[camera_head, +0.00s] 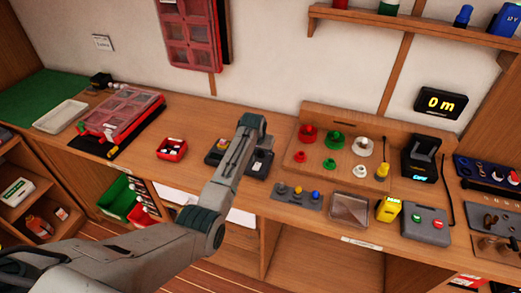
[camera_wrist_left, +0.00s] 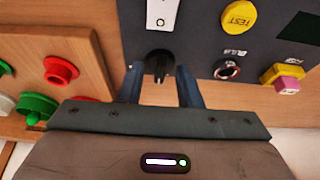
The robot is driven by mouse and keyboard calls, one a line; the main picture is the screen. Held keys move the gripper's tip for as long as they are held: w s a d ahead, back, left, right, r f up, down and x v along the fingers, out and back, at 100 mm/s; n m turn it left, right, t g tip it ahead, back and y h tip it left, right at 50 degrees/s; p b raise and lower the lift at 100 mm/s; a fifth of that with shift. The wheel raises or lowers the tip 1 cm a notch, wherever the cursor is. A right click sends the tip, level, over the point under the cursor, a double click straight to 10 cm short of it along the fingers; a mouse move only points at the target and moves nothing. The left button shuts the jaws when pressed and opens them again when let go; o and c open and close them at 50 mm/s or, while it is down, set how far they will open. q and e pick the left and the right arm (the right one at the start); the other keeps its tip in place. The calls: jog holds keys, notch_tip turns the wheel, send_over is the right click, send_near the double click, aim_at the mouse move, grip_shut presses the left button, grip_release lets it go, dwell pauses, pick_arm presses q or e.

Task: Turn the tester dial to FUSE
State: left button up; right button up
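The tester is a dark panel (camera_wrist_left: 207,50) in the left wrist view. It carries a yellow TEST button (camera_wrist_left: 239,16), a round BULB socket (camera_wrist_left: 227,69) and a white strip (camera_wrist_left: 161,14). Its black dial (camera_wrist_left: 159,63) sits between the two fingers of my left gripper (camera_wrist_left: 161,82), which is open with a gap on each side of the dial. I cannot tell which mark the dial points at. In the head view the tester (camera_head: 259,167) is partly hidden behind my left arm. My right gripper is not in view.
A wooden stand (camera_head: 318,128) with red, green and white spools is right of the tester. A red bin (camera_head: 172,149) stands to its left. A yellow block (camera_wrist_left: 272,74) with a pink top is by the panel's edge. Bare bench lies between bin and red case (camera_head: 128,108).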

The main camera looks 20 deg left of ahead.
pick_arm(q)
jog(key=shift+r, duration=0.1)
jog(key=b+v, duration=0.3)
jog(key=v, duration=0.7)
jog(key=shift+s+r, duration=0.2)
jog(key=shift+r, duration=0.05)
